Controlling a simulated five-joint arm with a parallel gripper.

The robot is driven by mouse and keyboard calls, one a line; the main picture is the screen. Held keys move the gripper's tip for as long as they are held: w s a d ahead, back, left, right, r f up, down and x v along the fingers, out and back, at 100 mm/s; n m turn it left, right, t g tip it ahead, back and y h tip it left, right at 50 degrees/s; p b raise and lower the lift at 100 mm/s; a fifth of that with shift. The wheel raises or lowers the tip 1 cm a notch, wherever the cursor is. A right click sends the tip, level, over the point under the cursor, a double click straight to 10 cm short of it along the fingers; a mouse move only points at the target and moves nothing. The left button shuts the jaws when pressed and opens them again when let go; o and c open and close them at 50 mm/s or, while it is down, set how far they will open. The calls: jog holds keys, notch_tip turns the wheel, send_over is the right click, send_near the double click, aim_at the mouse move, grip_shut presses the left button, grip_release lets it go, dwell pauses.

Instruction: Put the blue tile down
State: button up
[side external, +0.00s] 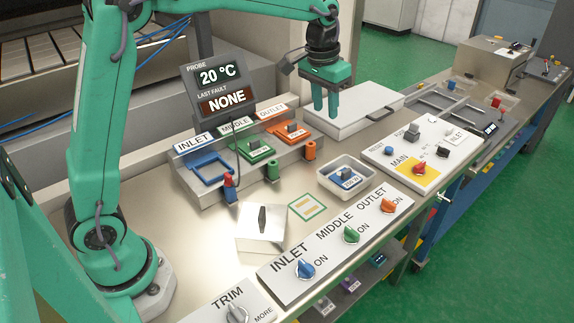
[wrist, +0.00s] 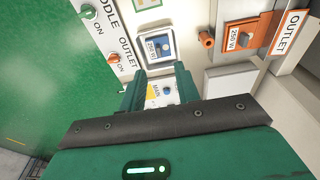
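The blue tile (side external: 345,180) lies in a small white tray (side external: 367,167) on the bench, between the coloured holders and the switch panels. In the wrist view the tile (wrist: 160,46) shows a "250 W" label, inside the tray (wrist: 141,46). My gripper (side external: 326,117) hangs above and behind the tray, fingers pointing down, near the white lidded box. The fingers (wrist: 161,88) are apart, with nothing between them; the main panel shows through the gap.
Green (side external: 257,149) and orange (side external: 289,131) tiles sit in the middle and outlet holders. The white box (side external: 350,108), main panel (side external: 418,150) and knob panel (side external: 336,243) surround the tray.

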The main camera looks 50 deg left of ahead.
jog(key=s+a+r+t, duration=0.1)
jog(key=s+r, duration=0.1)
jog(key=s, duration=0.5)
jog(key=s+a+r+t, duration=0.1)
jog(key=s+r, duration=0.2)
jog(key=s, duration=0.3)
jog(key=s+f+t, duration=0.1)
jog(key=s+f, duration=0.1)
jog(key=s, duration=0.5)
jog(key=s+f+t, duration=0.1)
jog(key=s+f, duration=0.1)
jog(key=s, duration=0.5)
jog(key=shift+s+a+f, duration=0.15)
jog(key=shift+a+f, duration=0.1)
jog(key=shift+a, duration=0.1)
